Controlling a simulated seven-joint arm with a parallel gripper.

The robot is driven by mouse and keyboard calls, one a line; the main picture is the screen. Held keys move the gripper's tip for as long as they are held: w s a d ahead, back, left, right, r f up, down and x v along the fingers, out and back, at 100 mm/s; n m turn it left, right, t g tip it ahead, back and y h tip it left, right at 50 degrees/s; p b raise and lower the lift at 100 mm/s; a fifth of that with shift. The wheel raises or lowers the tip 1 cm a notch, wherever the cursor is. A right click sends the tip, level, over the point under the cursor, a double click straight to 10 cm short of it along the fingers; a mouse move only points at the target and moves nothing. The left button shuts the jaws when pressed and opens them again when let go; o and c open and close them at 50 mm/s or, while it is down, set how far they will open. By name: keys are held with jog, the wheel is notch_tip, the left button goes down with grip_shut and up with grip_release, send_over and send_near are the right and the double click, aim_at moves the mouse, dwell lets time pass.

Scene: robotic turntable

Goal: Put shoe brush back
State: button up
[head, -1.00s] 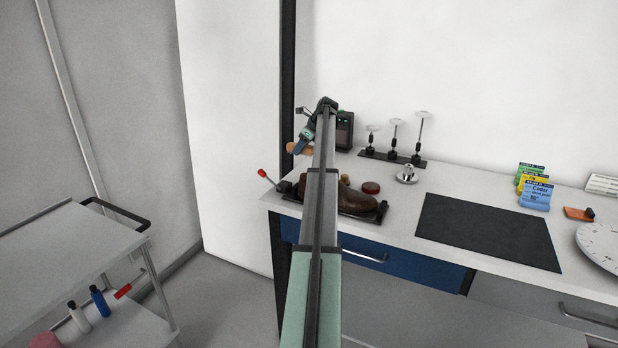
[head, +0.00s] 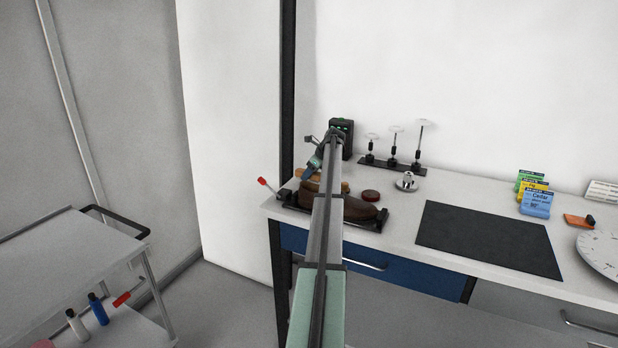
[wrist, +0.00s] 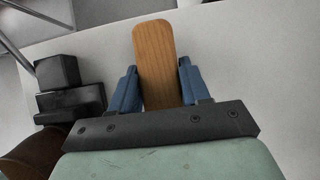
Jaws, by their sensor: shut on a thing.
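The shoe brush (head: 301,173) shows as a light wooden block at the back left of the bench, partly hidden by my arm. In the wrist view the brush's wooden back (wrist: 154,50) lies lengthwise between the blue fingers. My gripper (head: 309,176) is shut on it; the wrist view shows my gripper (wrist: 157,72) with one finger at each side. The brush is low, behind the brown shoe (head: 355,208). I cannot tell whether it touches the bench top.
The shoe sits in a black holder (head: 376,224) with a red-tipped lever (head: 263,182). A dark mat (head: 487,238) covers the bench's middle. A cart (head: 75,255) stands left.

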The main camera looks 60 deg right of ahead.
jog(key=shift+f, duration=0.7)
jog(key=shift+f, duration=0.1)
jog(key=o, duration=0.9)
jog(key=shift+o, duration=0.2)
jog(key=v, duration=1.2)
jog(key=shift+o, duration=0.3)
